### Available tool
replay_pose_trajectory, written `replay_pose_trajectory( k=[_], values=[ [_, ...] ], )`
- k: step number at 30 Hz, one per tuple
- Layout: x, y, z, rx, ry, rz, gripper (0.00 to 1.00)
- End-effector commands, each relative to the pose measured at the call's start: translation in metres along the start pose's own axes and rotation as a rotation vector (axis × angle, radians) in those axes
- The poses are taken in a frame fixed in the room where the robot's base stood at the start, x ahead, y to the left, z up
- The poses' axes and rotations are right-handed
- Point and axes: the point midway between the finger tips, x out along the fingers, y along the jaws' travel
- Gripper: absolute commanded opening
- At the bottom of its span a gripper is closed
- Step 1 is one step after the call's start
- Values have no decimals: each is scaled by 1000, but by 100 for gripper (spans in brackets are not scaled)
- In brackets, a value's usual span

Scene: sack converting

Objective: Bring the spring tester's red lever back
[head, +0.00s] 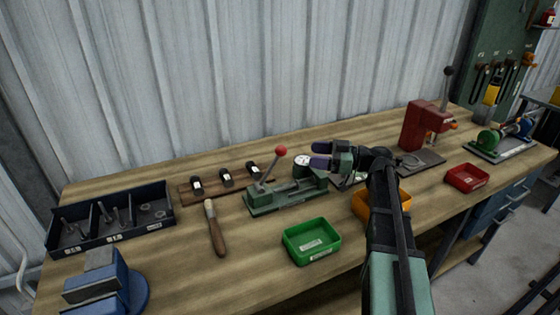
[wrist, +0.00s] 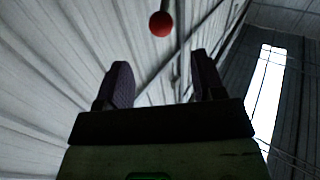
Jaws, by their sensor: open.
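The spring tester (head: 290,195) is a green bench device in the middle of the workbench, with a round white dial (head: 302,161) at its right end. Its lever is a thin grey shaft with a red ball knob (head: 281,151) on top, leaning up and to the right. My gripper (head: 315,155) is open and empty, its dark purple fingers pointing left at about knob height, to the right of the knob and apart from it. In the wrist view the red knob (wrist: 161,24) shows beyond the fingertips, between the two fingers (wrist: 160,82) in the picture.
A green tray (head: 311,241) stands in front of the tester, and an orange tray (head: 365,209) is partly behind my arm. A wooden rack (head: 187,192) with several black pieces stands behind left. A brush (head: 215,230) lies left. A red press (head: 420,128) stands right.

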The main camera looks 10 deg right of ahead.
Motion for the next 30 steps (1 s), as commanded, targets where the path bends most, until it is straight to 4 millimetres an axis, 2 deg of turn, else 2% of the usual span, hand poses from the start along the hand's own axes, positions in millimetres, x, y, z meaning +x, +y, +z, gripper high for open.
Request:
replay_pose_trajectory(
  k=[5, 15, 18, 22, 28, 30],
  values=[
    [11, -1, -1, 1, -1, -2, 63],
    [86, -1, 0, 3, -3, -3, 63],
    [101, -1, 0, 3, -3, -2, 63],
    [109, -1, 0, 3, -3, -2, 63],
    [109, -1, 0, 3, -3, -1, 63],
    [109, -1, 0, 3, -3, -1, 52]
  ],
)
